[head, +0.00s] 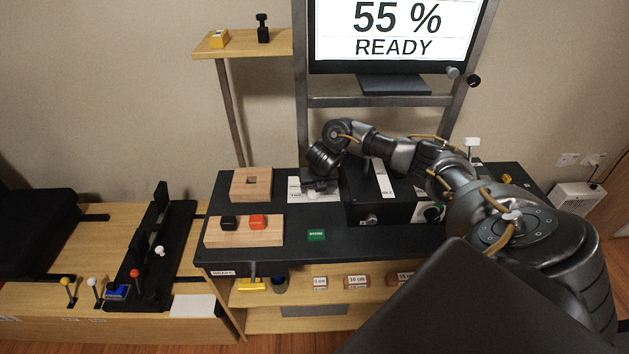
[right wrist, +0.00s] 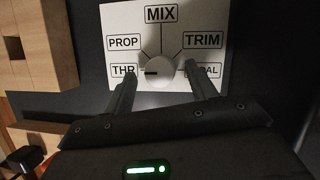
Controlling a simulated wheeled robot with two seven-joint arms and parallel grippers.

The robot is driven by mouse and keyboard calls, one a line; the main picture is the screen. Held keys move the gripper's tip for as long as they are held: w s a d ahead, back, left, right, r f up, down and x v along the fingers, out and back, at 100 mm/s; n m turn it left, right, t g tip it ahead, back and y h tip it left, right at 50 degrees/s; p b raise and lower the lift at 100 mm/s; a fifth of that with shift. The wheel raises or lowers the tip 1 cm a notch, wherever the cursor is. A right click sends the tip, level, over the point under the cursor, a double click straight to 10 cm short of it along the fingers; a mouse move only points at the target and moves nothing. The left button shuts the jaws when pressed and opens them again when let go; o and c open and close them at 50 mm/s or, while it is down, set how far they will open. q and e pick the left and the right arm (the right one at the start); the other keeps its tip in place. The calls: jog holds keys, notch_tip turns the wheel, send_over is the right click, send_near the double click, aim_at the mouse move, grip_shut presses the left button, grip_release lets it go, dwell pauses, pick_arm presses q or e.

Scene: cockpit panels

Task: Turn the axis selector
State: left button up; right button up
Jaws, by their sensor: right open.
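The axis selector is a round white knob (right wrist: 160,72) on a white label plate (right wrist: 150,25) in the right wrist view. Its dark pointer mark points left, to THR. The labels PROP, MIX and TRIM fan out above it, and a label at the right is partly hidden by a finger. My right gripper (right wrist: 160,80) is open, with one finger on each side of the knob; a gap shows on both sides, and I cannot tell the depth. In the head view the right gripper (head: 318,187) is over the plate (head: 297,190) and hides the knob. My left gripper is not in view.
A black box (head: 380,205) stands right of the plate. A wooden block with a square hole (head: 250,185) and a wooden board with black and red pieces (head: 243,235) are at the left. A green block (head: 316,235) lies in front. A monitor (head: 398,32) reads 55 % READY.

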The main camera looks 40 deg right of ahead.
jog(key=shift+w+f, duration=0.2)
jog(key=shift+f, duration=0.25)
jog(key=shift+c, duration=0.4)
